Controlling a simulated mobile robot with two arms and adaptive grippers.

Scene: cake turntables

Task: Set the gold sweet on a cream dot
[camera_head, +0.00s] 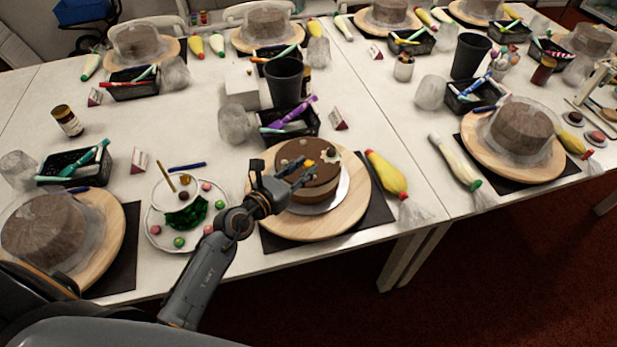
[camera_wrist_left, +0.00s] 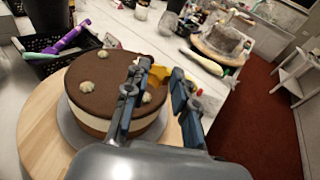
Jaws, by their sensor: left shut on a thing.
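The cake (camera_head: 322,184) has a brown top and a pale middle layer. It stands on a silver board on a round wooden turntable (camera_head: 357,204). Pale cream dots sit on its top; the wrist view shows one at the far edge (camera_wrist_left: 103,55), one at the left (camera_wrist_left: 86,87) and one beside the near finger (camera_wrist_left: 147,97). My right gripper is not in view.
A plate (camera_head: 154,228) with sweets and green foil lies left of the turntable. A black basket of pens (camera_head: 291,135) and a dark cup (camera_head: 285,82) stand behind the cake. A yellow piping bag (camera_head: 386,174) lies to the right. Other turntables hold wrapped cakes.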

